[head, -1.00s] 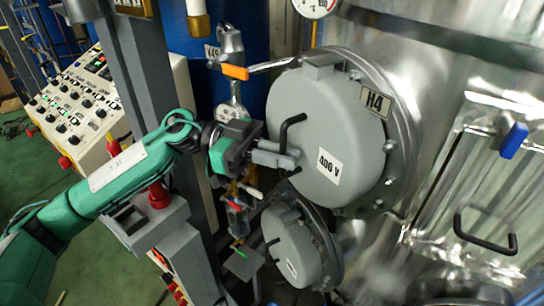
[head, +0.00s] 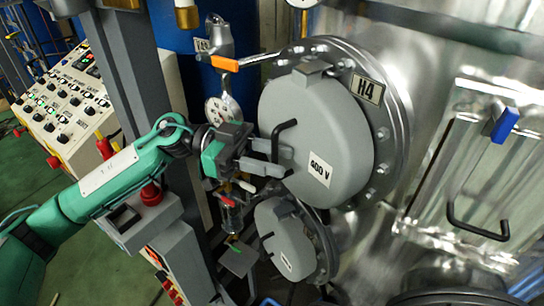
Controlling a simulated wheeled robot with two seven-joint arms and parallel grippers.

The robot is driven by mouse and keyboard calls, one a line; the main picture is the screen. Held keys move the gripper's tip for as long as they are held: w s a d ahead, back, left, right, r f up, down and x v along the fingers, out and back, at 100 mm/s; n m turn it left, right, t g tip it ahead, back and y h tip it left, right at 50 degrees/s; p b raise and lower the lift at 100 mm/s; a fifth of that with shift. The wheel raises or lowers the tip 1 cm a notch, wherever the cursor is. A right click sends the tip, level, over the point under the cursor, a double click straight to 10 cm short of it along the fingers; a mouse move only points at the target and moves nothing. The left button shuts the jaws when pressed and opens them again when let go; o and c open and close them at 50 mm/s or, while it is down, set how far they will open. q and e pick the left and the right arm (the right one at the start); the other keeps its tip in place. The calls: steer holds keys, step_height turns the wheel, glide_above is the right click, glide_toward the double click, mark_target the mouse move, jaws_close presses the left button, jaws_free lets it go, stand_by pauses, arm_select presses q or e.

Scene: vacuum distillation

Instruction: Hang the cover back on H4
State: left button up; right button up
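The H4 cover (head: 308,125) is a round grey domed lid with a 400 V label and a black bar handle (head: 284,127). It is in front of the bolted H4 flange (head: 398,125), whose rim shows above and to the right of it. The H4 plate (head: 369,90) shows at the cover's upper right edge. My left gripper (head: 276,160) is at the cover's left side, with its fingers around the lower part of the handle. Any gap behind the cover is hidden. My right gripper is out of view.
A smaller similar grey cover (head: 285,240) is below. An orange-handled valve lever (head: 226,63) is just above left. A panel with a black handle (head: 478,222) is at the right. A control console (head: 70,105) and grey post (head: 128,70) are at the left.

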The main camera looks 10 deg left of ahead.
arm_select(q)
steer(key=shift+f, duration=0.1)
steer(key=w+a+b, duration=0.2)
steer(key=a+b, duration=0.5)
steer(key=a, duration=0.6)
steer(key=shift+a, duration=0.35)
steer(key=shift+s, duration=0.1)
